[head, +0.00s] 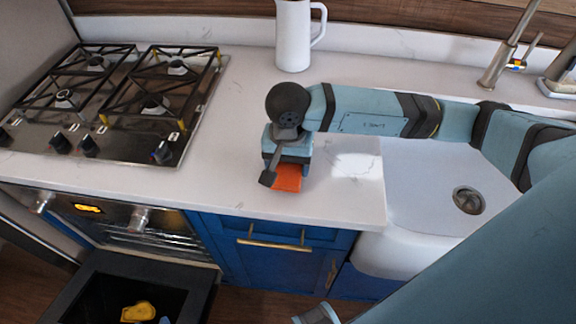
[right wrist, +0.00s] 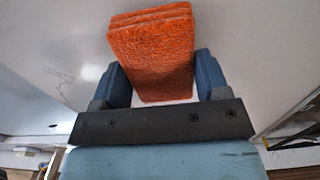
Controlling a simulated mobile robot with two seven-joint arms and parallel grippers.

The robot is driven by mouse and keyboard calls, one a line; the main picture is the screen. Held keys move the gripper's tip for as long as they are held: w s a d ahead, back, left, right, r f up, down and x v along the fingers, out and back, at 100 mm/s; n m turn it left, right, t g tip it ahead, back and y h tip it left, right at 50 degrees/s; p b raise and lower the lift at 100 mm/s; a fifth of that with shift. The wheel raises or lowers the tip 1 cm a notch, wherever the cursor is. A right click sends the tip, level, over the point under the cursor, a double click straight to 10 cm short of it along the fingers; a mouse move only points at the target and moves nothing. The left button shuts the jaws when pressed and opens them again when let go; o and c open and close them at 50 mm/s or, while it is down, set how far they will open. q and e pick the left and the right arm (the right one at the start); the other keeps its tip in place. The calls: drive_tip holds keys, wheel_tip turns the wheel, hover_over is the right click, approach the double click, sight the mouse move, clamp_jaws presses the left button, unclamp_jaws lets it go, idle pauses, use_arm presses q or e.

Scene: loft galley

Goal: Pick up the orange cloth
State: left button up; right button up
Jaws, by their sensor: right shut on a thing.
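The orange cloth (head: 287,178) is a folded, thick-looking block near the counter's front edge, partly hidden by my right gripper (head: 288,161) above it. In the right wrist view the cloth (right wrist: 152,50) shows its layered folds and sits between the two blue fingers of the right gripper (right wrist: 163,80), which is shut on it. Whether the cloth touches the counter is hard to tell.
A gas hob (head: 120,100) is on the left and a white pitcher (head: 293,38) at the back. A white sink (head: 430,180) with a tap (head: 508,50) is on the right. The counter around the cloth is clear.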

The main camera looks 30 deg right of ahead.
sight(288, 166)
wheel_tip(288, 166, up, 19)
idle(0.4)
